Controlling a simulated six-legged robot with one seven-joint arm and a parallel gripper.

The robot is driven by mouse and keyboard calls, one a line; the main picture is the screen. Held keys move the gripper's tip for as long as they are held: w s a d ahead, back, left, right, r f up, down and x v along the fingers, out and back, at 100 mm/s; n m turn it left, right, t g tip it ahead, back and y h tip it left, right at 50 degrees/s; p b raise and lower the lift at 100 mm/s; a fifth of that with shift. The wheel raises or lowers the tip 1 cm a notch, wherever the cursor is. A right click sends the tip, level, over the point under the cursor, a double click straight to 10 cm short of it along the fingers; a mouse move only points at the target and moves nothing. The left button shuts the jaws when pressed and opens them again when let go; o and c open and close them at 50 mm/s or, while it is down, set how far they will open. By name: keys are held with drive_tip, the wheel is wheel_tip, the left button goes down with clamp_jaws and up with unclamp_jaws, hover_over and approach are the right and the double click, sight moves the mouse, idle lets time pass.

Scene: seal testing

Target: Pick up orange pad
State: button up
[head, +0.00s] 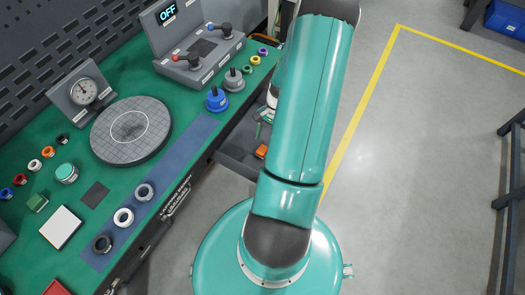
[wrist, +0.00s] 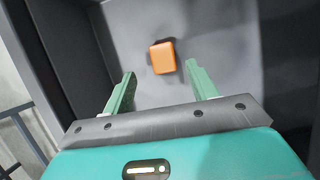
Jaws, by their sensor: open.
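The orange pad (wrist: 162,57) is a small block with rounded corners. In the wrist view it lies on the grey floor of an open drawer (wrist: 226,27). My gripper (wrist: 160,76) is open, with its two green fingers apart. The pad shows between and just beyond the fingertips, and nothing is held. I cannot tell the height of the fingertips above the pad. In the head view the pad (head: 261,151) shows as a small orange spot in the drawer (head: 236,158) under the bench edge, beside my arm.
A green-topped bench (head: 138,75) stands at left with a round grey plate (head: 131,131), a dial gauge (head: 83,91), a control box reading OFF (head: 200,45), and several coloured rings. Drawer walls rise close around my gripper. Open grey floor (head: 420,150) lies at right.

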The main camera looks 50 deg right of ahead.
sight(263, 149)
drive_tip(key=x, duration=0.5)
drive_tip(key=shift+w+f, duration=0.1)
drive_tip(key=shift+w, duration=0.15)
drive_tip(key=shift+d, duration=0.1)
drive_tip(key=c, duration=1.1)
